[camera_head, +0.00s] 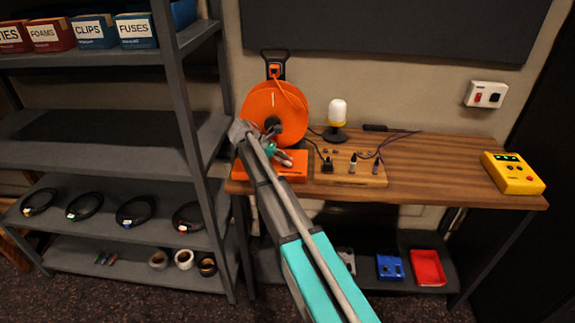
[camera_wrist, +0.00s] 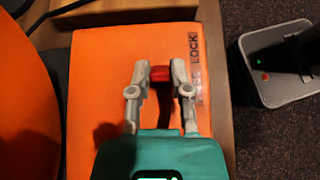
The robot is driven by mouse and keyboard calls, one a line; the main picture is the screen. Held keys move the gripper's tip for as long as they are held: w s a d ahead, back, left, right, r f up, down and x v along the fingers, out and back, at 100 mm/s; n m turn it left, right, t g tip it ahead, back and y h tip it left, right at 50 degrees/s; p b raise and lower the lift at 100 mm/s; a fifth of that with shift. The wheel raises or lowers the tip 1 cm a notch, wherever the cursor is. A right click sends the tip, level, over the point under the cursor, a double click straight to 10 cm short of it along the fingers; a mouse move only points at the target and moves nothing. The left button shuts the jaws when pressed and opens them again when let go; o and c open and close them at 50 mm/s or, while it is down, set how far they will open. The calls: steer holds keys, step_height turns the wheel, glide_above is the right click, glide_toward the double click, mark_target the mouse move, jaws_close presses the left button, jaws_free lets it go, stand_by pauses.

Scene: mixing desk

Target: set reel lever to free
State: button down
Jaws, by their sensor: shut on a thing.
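The orange reel (camera_head: 270,113) stands upright at the left end of the desk on an orange base (camera_head: 297,173). In the wrist view the base (camera_wrist: 100,60) fills the middle. My gripper (camera_wrist: 159,72) is over the base, its two fingers closed on the red lever (camera_wrist: 160,74) from both sides. The word LOCK (camera_wrist: 195,46) is printed along the base's right edge. A second word below it is partly covered by my right finger. The lever is about level with the gap between the words. In the head view my gripper (camera_head: 283,157) hides the lever.
A wooden board (camera_head: 350,178) with small connectors stands right of the base. A lamp (camera_head: 336,120) is behind it. A yellow device (camera_head: 513,173) is at the desk's right end. A grey shelf rack (camera_head: 185,130) stands close on the left. The desk between board and device is mostly clear.

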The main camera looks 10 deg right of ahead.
stand_by(0.5)
steer(key=c, duration=0.6)
jaws_free()
steer(key=shift+o, duration=0.2)
steer(key=shift+d+r+p, duration=0.1)
steer(key=shift+r+p, duration=0.1)
steer(key=shift+p, duration=0.35)
